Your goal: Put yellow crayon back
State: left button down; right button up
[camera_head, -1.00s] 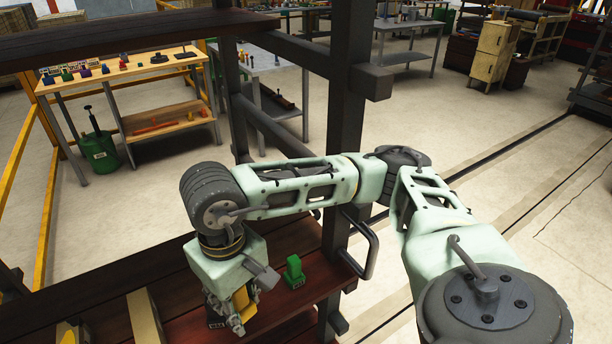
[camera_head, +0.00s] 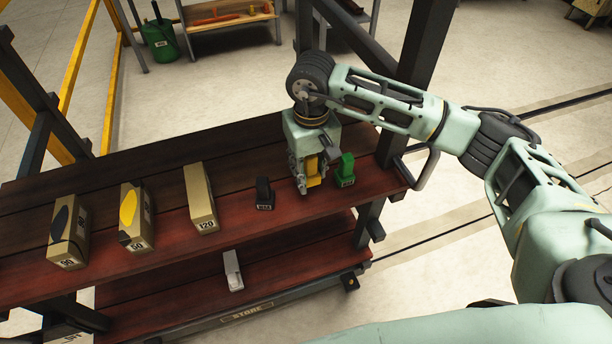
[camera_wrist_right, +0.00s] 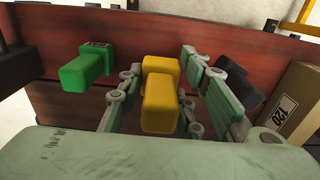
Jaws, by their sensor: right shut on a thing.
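The yellow crayon (camera_head: 314,171) is a short blocky piece in my right gripper (camera_head: 304,184), over the right part of the upper dark-red shelf (camera_head: 240,162). In the right wrist view the yellow crayon (camera_wrist_right: 160,100) sits between the fingers of my right gripper (camera_wrist_right: 162,92), which is shut on it. I cannot tell whether its lower end touches the shelf. A green crayon (camera_head: 346,169) stands just right of the gripper, and it also shows in the right wrist view (camera_wrist_right: 86,70). A black crayon (camera_head: 264,192) stands to the left. My left gripper is not in view.
Cardboard boxes stand left on the upper shelf: one with a black oval (camera_head: 69,232), one with a yellow oval (camera_head: 136,216) and one marked 120 (camera_head: 201,197). A pale grey object (camera_head: 232,270) is on the lower shelf. A dark post (camera_head: 405,90) rises at the right end.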

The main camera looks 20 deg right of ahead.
jog(key=shift+w+a+f, duration=0.25)
jog(key=shift+a+f, duration=0.15)
notch_tip(320, 180, down, 3)
jog(key=shift+f+p, duration=0.15)
jog(key=shift+p, duration=0.75)
jog(key=shift+f, duration=0.25)
jog(key=shift+f+b, duration=0.2)
jog(key=shift+b, duration=0.1)
jog(key=o, duration=1.2)
jog(key=shift+o, duration=0.2)
jog(key=shift+r, duration=0.1)
